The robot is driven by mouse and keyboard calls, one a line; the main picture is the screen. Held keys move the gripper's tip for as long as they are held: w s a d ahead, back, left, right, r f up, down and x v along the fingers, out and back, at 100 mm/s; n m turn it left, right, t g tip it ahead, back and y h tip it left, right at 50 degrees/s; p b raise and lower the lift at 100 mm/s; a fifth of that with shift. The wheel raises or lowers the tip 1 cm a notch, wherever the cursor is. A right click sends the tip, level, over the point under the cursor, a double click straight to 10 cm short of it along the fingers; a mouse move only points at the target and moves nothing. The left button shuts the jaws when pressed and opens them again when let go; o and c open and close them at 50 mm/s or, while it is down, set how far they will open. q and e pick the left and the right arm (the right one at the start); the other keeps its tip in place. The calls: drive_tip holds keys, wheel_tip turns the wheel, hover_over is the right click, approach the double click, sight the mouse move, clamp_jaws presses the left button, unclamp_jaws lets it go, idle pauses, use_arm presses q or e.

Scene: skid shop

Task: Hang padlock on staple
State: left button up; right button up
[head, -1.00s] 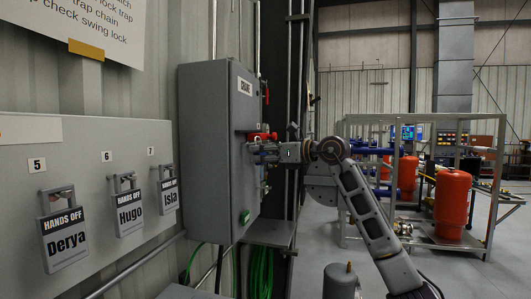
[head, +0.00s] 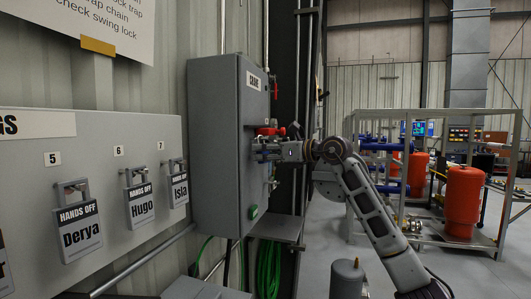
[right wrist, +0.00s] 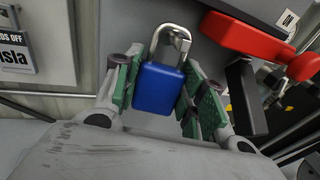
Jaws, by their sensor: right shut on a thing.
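My right gripper (head: 268,152) is at the door side of the grey cabinet, just below its red handle. In the right wrist view its green-padded fingers (right wrist: 158,88) are shut on the blue padlock (right wrist: 157,88) from both sides. The padlock's silver shackle (right wrist: 160,36) points away from the gripper, towards the cabinet. A metal loop, seemingly the staple (right wrist: 180,40), meets the shackle at its right. I cannot tell whether the shackle passes through it or only overlaps it. My left gripper is not in view.
The red handle (right wrist: 245,38) with a dark bar is close to the right finger. The grey cabinet (head: 215,150) stands on the wall. Left of it a board (head: 110,130) holds several tagged locks. Orange tanks (head: 464,200) stand in a frame farther right.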

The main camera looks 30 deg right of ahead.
idle(0.4)
drive_tip(key=o, duration=0.9)
drive_tip(key=shift+v, duration=5.95)
